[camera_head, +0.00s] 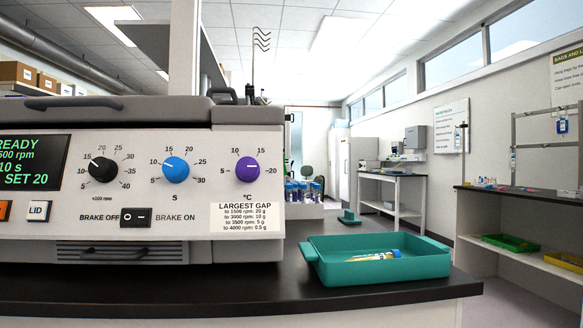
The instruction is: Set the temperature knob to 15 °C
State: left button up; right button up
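The temperature knob (247,170) is purple and marked °C, at the right end of the cell processor's front panel (210,215). The dark display (32,162) at the left shows READY and SET 20 in green. Neither of my grippers is in view, and nothing touches the knob.
A black knob (102,169) and a blue knob (176,170) sit left of the purple one. A brake switch (136,217) is below them. A teal tray (380,272) holding a yellowish tube stands right of the machine on the dark bench. The space before the panel is clear.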

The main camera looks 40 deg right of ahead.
aim_at(247, 170)
jog(key=z, duration=0.4)
jog(key=i+z, duration=0.15)
jog(key=z, duration=0.3)
jog(key=i+z, duration=0.1)
jog(key=z, duration=0.3)
